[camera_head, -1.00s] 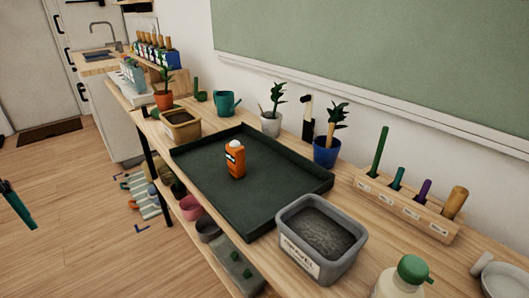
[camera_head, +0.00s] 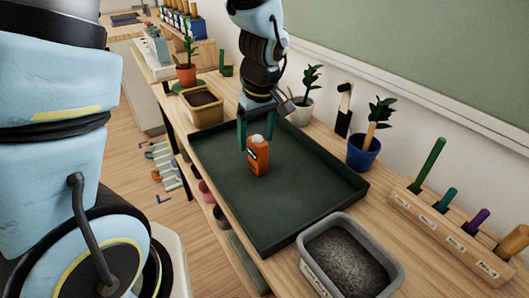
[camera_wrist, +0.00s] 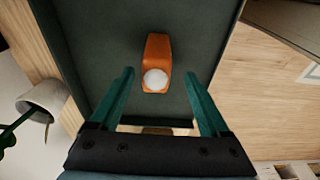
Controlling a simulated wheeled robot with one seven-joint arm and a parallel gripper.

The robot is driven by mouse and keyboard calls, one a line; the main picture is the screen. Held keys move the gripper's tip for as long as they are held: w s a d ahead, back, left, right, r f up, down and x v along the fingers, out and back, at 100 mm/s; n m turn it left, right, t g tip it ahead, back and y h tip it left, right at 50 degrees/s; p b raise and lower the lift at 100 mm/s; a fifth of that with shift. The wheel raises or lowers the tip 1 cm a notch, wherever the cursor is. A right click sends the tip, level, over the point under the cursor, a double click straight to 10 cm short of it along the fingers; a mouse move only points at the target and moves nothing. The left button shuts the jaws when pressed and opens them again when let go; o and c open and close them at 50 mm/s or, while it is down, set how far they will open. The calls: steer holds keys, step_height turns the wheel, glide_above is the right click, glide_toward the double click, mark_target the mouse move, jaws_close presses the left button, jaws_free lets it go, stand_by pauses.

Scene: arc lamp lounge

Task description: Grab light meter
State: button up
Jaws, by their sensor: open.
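The light meter (camera_head: 258,158) is a small orange block with a white dome on top and a dark label. It stands upright in the dark green tray (camera_head: 290,222). In the wrist view the light meter (camera_wrist: 157,55) lies ahead of my gripper (camera_wrist: 160,90), centred between the two green fingers. In the head view my gripper (camera_head: 257,130) is just behind and above the light meter, fingers apart. My gripper is open and empty. I cannot tell from these views whether a finger touches the meter.
The tray sits on a wooden bench. A grey gravel bin (camera_head: 350,262), a blue plant pot (camera_head: 363,155), a white plant pot (camera_head: 300,112), a tan soil box (camera_head: 203,106) and a labelled tool rack (camera_head: 452,235) surround it. The rest of the tray floor is bare.

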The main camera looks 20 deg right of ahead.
mark_target(257, 156)
steer(key=shift+w+d+f+p, duration=0.15)
steer(key=shift+f+p, duration=0.1)
steer(key=shift+f, duration=0.95)
steer(key=shift+w+a+f+p, duration=0.1)
steer(key=shift+f+p, duration=0.2)
steer(key=shift+f, duration=0.85)
steer(key=shift+w+d+f+p, duration=0.15)
steer(key=shift+f+p, duration=0.1)
steer(key=shift+f, duration=0.95)
steer(key=shift+c, duration=0.2)
jaws_close()
